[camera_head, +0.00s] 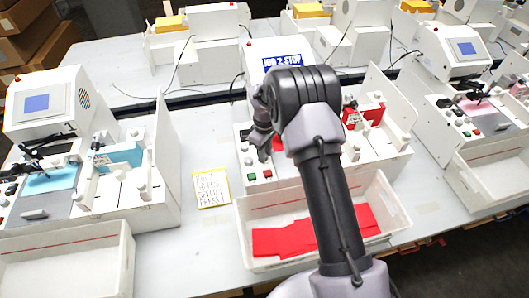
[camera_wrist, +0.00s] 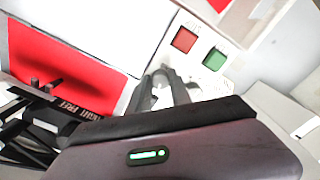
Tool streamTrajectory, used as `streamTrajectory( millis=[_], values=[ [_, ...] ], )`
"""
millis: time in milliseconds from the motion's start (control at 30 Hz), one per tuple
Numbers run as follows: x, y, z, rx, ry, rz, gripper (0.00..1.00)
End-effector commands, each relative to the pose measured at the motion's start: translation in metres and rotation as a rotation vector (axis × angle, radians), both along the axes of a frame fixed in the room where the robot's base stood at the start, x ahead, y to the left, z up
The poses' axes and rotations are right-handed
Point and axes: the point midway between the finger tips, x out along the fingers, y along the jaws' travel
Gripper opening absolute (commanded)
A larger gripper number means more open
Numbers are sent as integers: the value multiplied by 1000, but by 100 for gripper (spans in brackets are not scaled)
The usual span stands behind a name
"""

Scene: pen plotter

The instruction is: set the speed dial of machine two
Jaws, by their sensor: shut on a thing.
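The dial's setting cannot be read.
A yellow-edged note (camera_head: 211,188) lies left of the machine, its writing only partly legible. A white bin (camera_head: 245,215) with red sheets (camera_head: 285,240) stands in front. Similar plotters stand left (camera_head: 45,100) and right (camera_head: 455,55). In the wrist view, a red sheet (camera_wrist: 60,60) lies left of my fingers.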

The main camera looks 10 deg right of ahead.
Motion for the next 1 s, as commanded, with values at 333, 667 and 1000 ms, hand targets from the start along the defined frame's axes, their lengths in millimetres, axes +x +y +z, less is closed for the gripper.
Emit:
streamTrajectory(
  millis=[333, 667, 1000],
  values=[
    [1, 0, 1, 0, -3, 40, 0],
    [1, 0, 1, 0, -3, 39, 36],
    [0, 0, 1, 0, -1, 39, 47]
  ],
)
